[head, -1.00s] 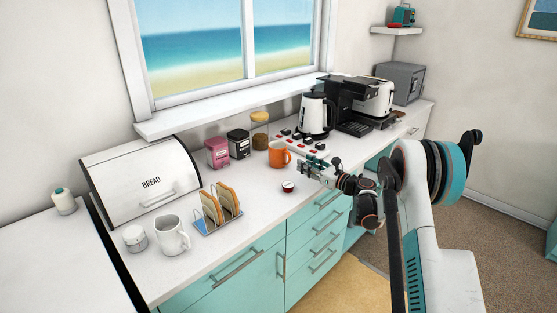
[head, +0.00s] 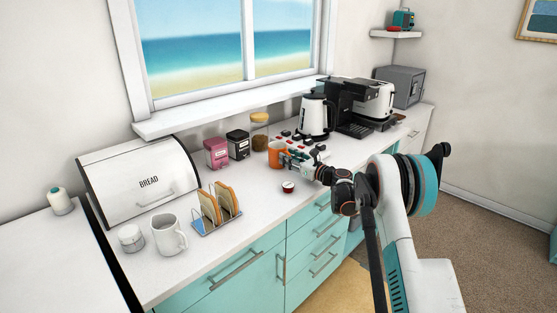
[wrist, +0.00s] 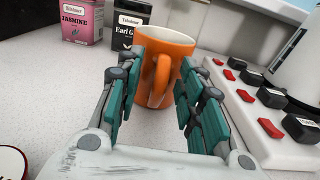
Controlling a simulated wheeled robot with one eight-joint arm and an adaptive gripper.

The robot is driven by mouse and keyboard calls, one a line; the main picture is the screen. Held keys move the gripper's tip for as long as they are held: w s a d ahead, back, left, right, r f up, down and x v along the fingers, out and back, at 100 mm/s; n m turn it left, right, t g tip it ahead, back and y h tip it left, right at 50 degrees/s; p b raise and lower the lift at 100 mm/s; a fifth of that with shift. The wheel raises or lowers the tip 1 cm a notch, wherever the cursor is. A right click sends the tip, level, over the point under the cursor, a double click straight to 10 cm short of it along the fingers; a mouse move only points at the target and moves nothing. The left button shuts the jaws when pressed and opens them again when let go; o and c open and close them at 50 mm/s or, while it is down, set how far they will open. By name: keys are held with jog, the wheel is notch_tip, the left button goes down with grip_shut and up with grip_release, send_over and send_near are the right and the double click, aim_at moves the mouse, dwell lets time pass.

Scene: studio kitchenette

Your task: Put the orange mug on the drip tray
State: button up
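The orange mug (head: 275,154) stands upright on the white counter. In the wrist view the mug (wrist: 172,47) is straight ahead, with its handle facing me. My gripper (head: 290,160) is at the mug's near right side. In the wrist view my gripper (wrist: 160,78) is open, with one teal-padded finger on each side of the handle; I cannot tell whether either finger touches the mug. The dark drip tray (head: 356,129) is at the foot of the black coffee machine (head: 343,98), further right along the counter, and looks empty.
Pink (wrist: 83,20) and black (wrist: 130,27) tea tins stand behind the mug. The kettle (head: 313,115) stands between the mug and the coffee machine.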

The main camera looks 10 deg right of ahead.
grip_shut()
